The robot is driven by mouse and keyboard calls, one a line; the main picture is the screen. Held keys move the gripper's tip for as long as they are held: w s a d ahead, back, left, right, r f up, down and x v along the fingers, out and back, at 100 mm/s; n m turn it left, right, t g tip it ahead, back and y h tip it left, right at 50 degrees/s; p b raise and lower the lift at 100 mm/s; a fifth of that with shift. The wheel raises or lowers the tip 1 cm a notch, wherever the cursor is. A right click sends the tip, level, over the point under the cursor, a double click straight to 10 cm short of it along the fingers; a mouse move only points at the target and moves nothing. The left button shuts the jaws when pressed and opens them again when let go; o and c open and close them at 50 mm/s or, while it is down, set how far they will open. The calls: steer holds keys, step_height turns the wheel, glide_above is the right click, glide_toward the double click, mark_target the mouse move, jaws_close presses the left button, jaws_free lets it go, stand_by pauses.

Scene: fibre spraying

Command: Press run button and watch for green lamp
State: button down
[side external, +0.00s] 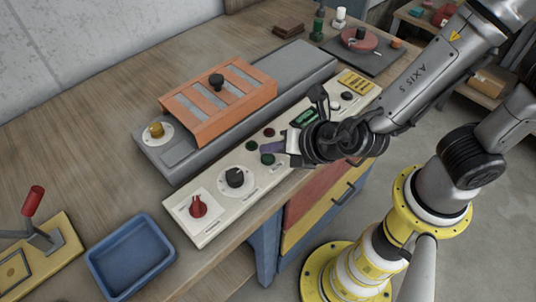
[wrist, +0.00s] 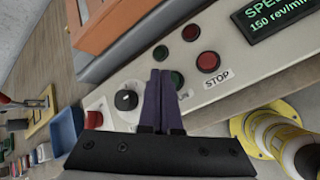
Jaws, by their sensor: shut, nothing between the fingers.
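The cream control panel (side external: 215,220) runs along the bench front. The green button (side external: 267,159), left of the STOP button, also shows in the wrist view (wrist: 178,80), partly behind my fingers; its label is mostly hidden. The green lamp (side external: 252,145) sits behind it; in the wrist view the lamp (wrist: 160,52) looks dark green and unlit. My gripper (side external: 264,147) is shut and empty, its purple fingers over the panel near the green button. In the wrist view the fingertips (wrist: 160,71) overlap the space between lamp and button. I cannot tell whether they touch anything.
The red STOP button (wrist: 208,61) and a dark red lamp (wrist: 190,32) are close by. A black dial (side external: 235,177) and red switch (side external: 197,207) stand left along the panel. The orange-guarded machine (side external: 215,100) rises behind. A blue tray (side external: 130,257) lies left.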

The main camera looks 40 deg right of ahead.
steer(key=shift+f, duration=0.2)
steer(key=shift+f, duration=0.2)
steer(key=shift+f, duration=0.45)
stand_by(0.8)
stand_by(0.3)
steer(key=shift+r, duration=0.85)
step_height(320, 180, up, 5)
stand_by(0.4)
stand_by(0.5)
